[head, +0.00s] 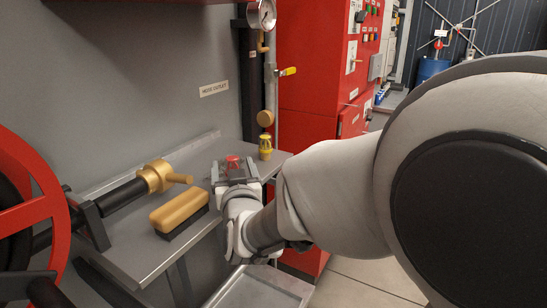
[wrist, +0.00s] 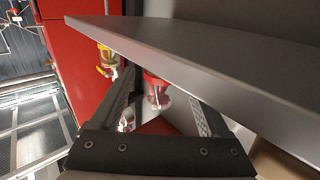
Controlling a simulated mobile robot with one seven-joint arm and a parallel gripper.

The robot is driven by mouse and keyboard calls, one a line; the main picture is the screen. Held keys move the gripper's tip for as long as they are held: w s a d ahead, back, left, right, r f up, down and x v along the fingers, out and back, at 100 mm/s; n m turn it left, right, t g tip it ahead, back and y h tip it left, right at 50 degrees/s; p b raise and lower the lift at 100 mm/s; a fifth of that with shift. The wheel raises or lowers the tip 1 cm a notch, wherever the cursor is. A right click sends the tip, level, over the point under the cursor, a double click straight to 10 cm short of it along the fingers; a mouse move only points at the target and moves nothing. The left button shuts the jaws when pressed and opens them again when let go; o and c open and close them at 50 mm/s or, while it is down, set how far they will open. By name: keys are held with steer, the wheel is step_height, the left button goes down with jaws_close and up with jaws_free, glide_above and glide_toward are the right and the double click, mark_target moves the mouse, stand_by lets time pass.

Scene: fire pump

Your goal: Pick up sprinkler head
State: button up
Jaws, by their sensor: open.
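A small red-topped piece with a pale, clear-looking lower part (head: 233,161), which looks like a sprinkler head, is at the bench's far end. In the wrist view this red-topped piece (wrist: 155,82) shows between the two fingers of my gripper (wrist: 165,98), with gaps on both sides. My gripper (head: 235,172) is open, and its fingers hide the piece's base in the head view. A similar yellow-topped piece (head: 265,146) stands just right of it and also shows in the wrist view (wrist: 107,54), outside the left finger. I cannot tell for sure which is meant.
The grey metal bench (head: 130,262) carries a gold-and-black brush-like block (head: 180,211) and a brass-ended black nozzle (head: 156,177) to the left. A red wheel (head: 28,217) stands at the far left. A dark pipe with a gauge (head: 262,14) and a red cabinet (head: 310,80) rise behind.

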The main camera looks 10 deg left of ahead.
steer(key=shift+w, duration=0.15)
steer(key=shift+c, duration=0.2)
jaws_close()
stand_by(0.3)
